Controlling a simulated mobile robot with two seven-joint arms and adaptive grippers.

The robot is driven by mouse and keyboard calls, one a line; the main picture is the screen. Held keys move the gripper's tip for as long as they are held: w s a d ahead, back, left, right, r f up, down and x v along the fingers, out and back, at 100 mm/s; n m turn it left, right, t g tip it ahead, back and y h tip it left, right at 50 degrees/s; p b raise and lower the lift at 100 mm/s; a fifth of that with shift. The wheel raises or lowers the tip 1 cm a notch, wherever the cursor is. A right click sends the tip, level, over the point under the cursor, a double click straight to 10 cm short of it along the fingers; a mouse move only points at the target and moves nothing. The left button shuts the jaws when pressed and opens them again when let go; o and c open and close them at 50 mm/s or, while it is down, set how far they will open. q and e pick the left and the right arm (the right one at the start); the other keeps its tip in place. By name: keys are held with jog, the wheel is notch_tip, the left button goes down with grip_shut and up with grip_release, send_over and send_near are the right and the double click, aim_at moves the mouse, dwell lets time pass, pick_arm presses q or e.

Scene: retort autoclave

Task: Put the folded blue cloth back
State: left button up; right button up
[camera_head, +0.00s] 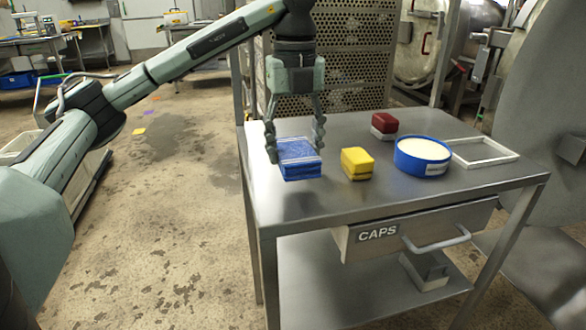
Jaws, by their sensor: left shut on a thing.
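The folded blue cloth (300,160) is a thick blue block with pale stripes on top, at the left end of the steel table (400,197). My left gripper (296,146) points down over it, with one finger on each side, shut on the cloth. The cloth is at or just above the table top; I cannot tell whether it touches. My right gripper is not in view.
A yellow block (356,163), a red and white block (384,126), a round blue tub (422,156) and an empty white frame (484,151) stand to the right on the table. A drawer marked CAPS (378,235) is below. A perforated metal rack (350,62) stands behind.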

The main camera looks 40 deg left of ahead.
pick_arm(q)
jog(key=shift+w+a+f, duration=0.25)
jog(key=shift+a+f, duration=0.1)
jog(key=shift+a, duration=0.05)
notch_tip(320, 180, down, 3)
jog(key=shift+f, duration=0.4)
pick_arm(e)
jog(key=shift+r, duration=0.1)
pick_arm(q)
jog(key=shift+f, duration=0.15)
jog(key=o, duration=1)
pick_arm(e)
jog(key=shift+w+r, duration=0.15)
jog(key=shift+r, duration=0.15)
